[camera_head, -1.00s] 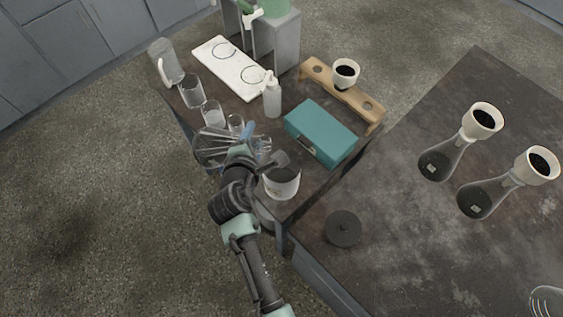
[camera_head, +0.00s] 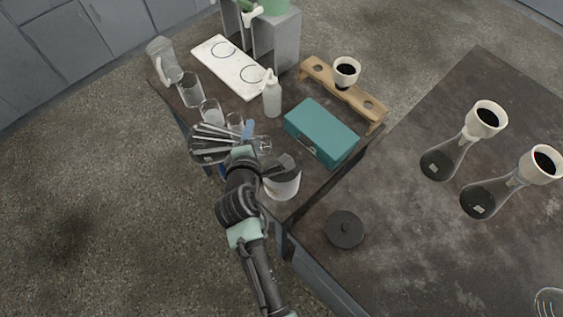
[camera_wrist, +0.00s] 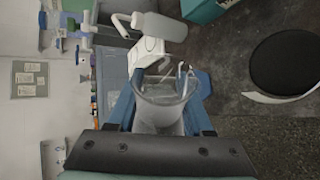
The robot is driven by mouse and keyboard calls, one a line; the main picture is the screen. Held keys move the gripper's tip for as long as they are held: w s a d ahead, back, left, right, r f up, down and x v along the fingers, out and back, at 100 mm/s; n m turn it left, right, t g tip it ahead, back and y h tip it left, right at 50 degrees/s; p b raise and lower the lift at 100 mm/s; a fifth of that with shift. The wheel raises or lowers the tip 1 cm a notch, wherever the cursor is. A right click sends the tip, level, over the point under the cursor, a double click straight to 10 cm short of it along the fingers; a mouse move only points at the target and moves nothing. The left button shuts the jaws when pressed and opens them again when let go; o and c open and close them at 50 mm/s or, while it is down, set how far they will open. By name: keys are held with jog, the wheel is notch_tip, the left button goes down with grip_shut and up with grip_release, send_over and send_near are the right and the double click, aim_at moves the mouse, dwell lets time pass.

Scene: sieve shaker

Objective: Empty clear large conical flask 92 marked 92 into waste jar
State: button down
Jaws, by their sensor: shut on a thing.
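My gripper (camera_wrist: 163,92) is shut on a clear glass vessel, seen between its blue fingers in the wrist view (camera_wrist: 160,112). In the head view the clear conical flask (camera_head: 212,146) lies tilted on its side at my gripper (camera_head: 246,135), over the near edge of the dark bench. The mark 92 cannot be read. The waste jar (camera_head: 283,188) is a pale round jar with a dark inside, standing open just right of my gripper. Its pale rim and dark opening also show in the wrist view (camera_wrist: 284,62). The flask is apart from the jar's opening.
A black knobbed lid (camera_head: 344,230) lies on the right bench. A teal box (camera_head: 321,132), a white squeeze bottle (camera_head: 272,97) and a wooden funnel rack (camera_head: 359,101) stand behind the jar. Several glass vessels line the bench's left edge. Two flasks with funnels (camera_head: 443,160) (camera_head: 488,196) stand right.

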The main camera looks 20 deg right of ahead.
jog(key=shift+f+b, duration=0.15)
jog(key=shift+b, duration=0.25)
jog(key=shift+d+r+m+p, duration=0.1)
jog(key=shift+r+m+p, duration=0.1)
jog(key=shift+m+p, duration=0.1)
jog(key=shift+s+d+r+m+t+y+p, duration=0.3)
jog(key=shift+s+d+m+t+y+p, duration=0.1)
jog(key=shift+t+p, duration=0.1)
jog(key=shift+r+m+t+y+p, duration=0.3)
jog(key=shift+r+m+t+p, duration=0.05)
jog(key=shift+m+t, duration=0.15)
dwell(0.9)
jog(key=shift+d+f+m+t+b, duration=0.1)
jog(key=shift+f+m+t+b, duration=0.25)
jog(key=shift+m, duration=0.25)
dwell(2.2)
jog(key=shift+s+r+m+t+y, duration=0.1)
jog(key=shift+m+t+y, duration=0.2)
jog(key=shift+y, duration=0.1)
dwell(0.7)
